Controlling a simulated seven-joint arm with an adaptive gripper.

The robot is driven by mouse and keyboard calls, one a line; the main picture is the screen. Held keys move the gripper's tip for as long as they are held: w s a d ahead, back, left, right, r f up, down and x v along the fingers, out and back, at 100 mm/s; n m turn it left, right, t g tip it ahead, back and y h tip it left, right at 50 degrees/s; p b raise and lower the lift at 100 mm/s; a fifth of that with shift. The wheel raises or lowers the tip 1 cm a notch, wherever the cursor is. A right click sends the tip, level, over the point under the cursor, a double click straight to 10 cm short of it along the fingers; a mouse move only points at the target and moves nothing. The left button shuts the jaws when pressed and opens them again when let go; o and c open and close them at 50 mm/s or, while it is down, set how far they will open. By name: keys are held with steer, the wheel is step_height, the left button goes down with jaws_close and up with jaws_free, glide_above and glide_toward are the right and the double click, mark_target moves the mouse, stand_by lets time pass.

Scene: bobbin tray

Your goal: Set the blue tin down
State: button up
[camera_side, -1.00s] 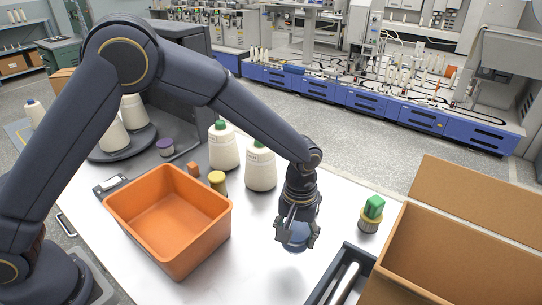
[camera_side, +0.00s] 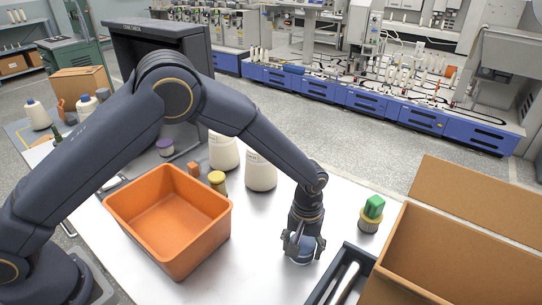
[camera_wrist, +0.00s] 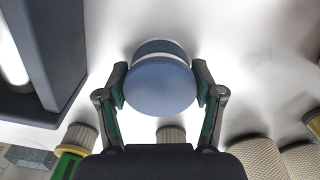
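The blue tin (camera_side: 303,257) is between the fingers of my gripper (camera_side: 303,246), low over the white table, left of the dark tray. In the wrist view the tin (camera_wrist: 160,88) shows as a round blue-grey top with a pale band behind it. The two finger pads of my gripper (camera_wrist: 160,85) lie against its left and right sides, so the gripper looks shut on it. The tin looks upright. Whether its base touches the table or sits just above it, I cannot tell.
A dark tray (camera_side: 328,284) with a white rod is close on the right, with an open cardboard box (camera_side: 455,250) beyond. A green-topped spool (camera_side: 371,213) stands behind. White cones (camera_side: 260,172) and an orange bin (camera_side: 205,235) are left. Bare table lies between bin and tin.

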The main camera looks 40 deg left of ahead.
mark_target(303, 242)
steer(key=shift+o, duration=1.4)
step_height(303, 242, up, 12)
steer(key=s+a+r+t, duration=0.1)
steer(key=s+a+r, duration=0.2)
steer(key=a+r, duration=0.7)
steer(key=s+a+r+m+t, duration=0.1)
steer(key=s+a+r+t, duration=0.1)
steer(key=s+a, duration=0.5)
steer(key=s+a+r+m+t, duration=0.2)
steer(key=s+a+r, duration=0.2)
steer(key=s+a, duration=0.3)
steer(key=s, duration=0.4)
steer(key=shift+s+r+m+t, duration=0.25)
steer(key=shift+s+m+t, duration=0.05)
